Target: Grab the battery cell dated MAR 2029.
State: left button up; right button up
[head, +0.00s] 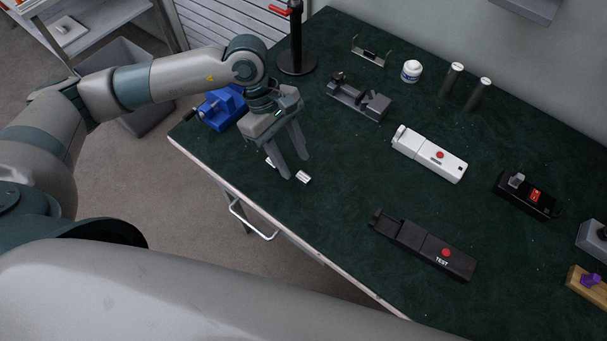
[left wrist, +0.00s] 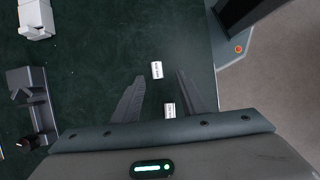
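Two small white battery cells with dark print lie on the green table top. In the head view one cell (head: 304,177) lies just beside my left gripper's fingertips, and the other cell (head: 270,162) is partly hidden behind a finger. In the left wrist view one cell (left wrist: 157,70) appears between the fingertips and another (left wrist: 169,110) appears nearer the palm. The print is too small to read, so I cannot tell which is dated MAR 2029. My left gripper (head: 295,168) points down, open and empty. My right gripper is out of view.
A black tester marked TEST (head: 423,247), a white device (head: 429,155) and a grey fixture (head: 358,98) stand on the table. A blue vise (head: 222,108) and black post stand (head: 297,62) are near the left gripper. The table's front edge is close to the cells.

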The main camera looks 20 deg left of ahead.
aim_at(303, 176)
pick_arm(q)
jog(key=shift+d+f+p, duration=0.2)
jog(key=shift+d+p, duration=0.05)
jog(key=shift+p, duration=0.1)
jog(key=p+x, duration=0.1)
jog(key=x, duration=0.2)
jog(key=shift+w, duration=0.1)
jog(key=shift+d+f+p, duration=0.15)
jog(key=shift+f+p, duration=0.15)
jog(key=shift+f, duration=0.1)
grip_shut()
